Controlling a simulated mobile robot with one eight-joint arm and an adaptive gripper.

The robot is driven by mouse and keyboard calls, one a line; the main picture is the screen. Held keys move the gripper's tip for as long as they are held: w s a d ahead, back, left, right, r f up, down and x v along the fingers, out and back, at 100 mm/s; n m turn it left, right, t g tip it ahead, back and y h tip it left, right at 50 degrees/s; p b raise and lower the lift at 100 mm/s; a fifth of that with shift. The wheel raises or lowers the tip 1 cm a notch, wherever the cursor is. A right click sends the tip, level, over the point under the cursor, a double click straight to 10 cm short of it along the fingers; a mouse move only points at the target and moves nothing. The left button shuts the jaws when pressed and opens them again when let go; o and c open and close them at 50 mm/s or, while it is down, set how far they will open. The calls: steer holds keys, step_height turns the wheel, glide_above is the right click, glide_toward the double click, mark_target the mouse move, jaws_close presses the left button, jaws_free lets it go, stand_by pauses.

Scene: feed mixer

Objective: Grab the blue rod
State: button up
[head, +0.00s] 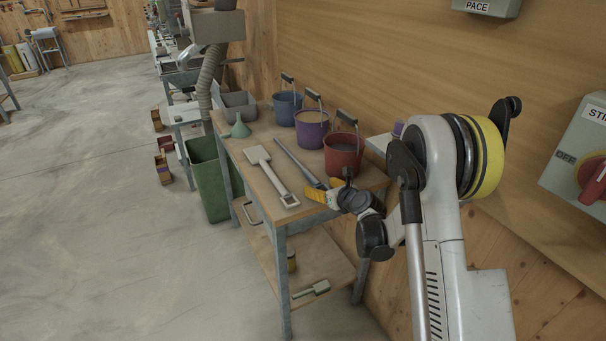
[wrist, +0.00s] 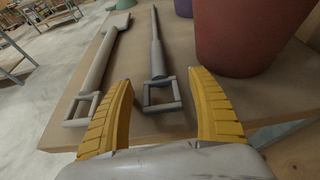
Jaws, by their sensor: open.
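The blue rod (head: 297,161) is a long, thin grey-blue rod lying on the wooden table. In the wrist view the rod (wrist: 157,52) points away from me, and its square loop handle (wrist: 161,107) faces me. My gripper (head: 322,188) is at the near edge of the table by the rod's handle end. In the wrist view my gripper (wrist: 160,82) is open, with one yellow finger on each side of the handle. Nothing is held. Whether the fingers touch the handle or are above it, I cannot tell.
A pale paddle (head: 268,175) lies left of the rod, close to the left finger. A red bucket (head: 342,152) stands right of the rod, with purple (head: 311,130) and blue (head: 285,106) buckets behind. A green funnel (head: 240,128) stands at the far left. A wooden wall bounds the right.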

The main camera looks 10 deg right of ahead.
steer(key=shift+w+a+f, duration=0.15)
steer(key=shift+w, duration=0.25)
steer(key=shift+c, duration=0.4)
steer(key=c, duration=1.2)
steer(key=shift+c, duration=0.3)
